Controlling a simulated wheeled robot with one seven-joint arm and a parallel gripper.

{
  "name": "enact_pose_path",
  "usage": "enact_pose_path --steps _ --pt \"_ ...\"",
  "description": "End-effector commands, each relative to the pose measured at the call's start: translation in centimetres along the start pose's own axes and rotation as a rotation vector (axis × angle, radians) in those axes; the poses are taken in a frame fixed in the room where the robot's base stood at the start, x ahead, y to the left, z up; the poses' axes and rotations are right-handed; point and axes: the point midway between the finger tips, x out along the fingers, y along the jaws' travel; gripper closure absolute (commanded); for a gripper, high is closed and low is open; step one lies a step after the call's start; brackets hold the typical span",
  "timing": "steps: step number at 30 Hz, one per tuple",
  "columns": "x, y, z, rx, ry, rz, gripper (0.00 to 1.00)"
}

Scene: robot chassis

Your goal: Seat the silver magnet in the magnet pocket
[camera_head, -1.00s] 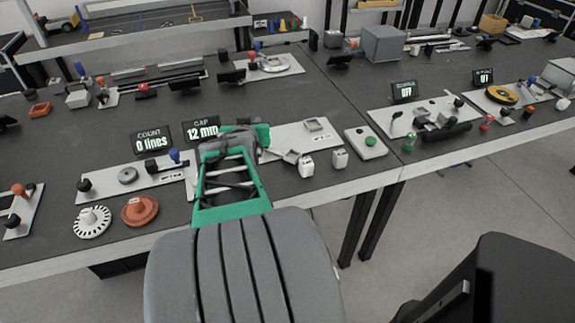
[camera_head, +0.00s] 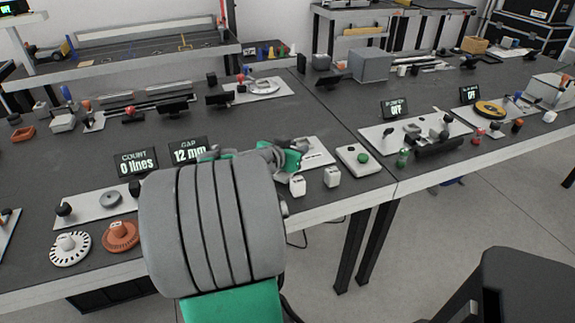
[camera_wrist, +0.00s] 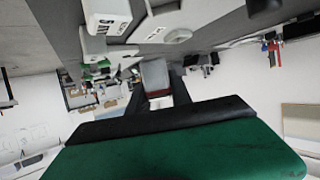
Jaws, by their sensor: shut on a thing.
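My gripper (camera_wrist: 156,92) is shut on a silver-grey block with a dark red band at its base, the silver magnet (camera_wrist: 155,75), seen between the dark fingers in the wrist view. In the head view my arm hides most of the gripper and the magnet. The gripper end (camera_head: 285,155) is at the left part of a light plate (camera_head: 318,157). A small raised frame on that plate (camera_head: 308,141), possibly the magnet pocket, is partly hidden by the arm. I cannot tell the magnet's height over the plate.
Two white labelled blocks (camera_head: 297,185) (camera_head: 331,177) stand at the bench's front edge, close to my gripper. A box with a green button (camera_head: 360,158) is to the right. Displays read 0 lines (camera_head: 137,162) and 12 mm (camera_head: 188,150).

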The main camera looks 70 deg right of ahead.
Motion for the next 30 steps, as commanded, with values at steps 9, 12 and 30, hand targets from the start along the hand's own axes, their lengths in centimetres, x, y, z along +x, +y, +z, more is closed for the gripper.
enact_pose_path --steps 9,12,30 --pt "1.7 -2.9 3.8 -0.001 0.0 0.001 1.0" --pt "2.4 -2.8 5.4 0.0 0.0 0.001 1.0" --pt "2.5 -2.8 5.9 0.001 -0.001 -0.001 0.53"
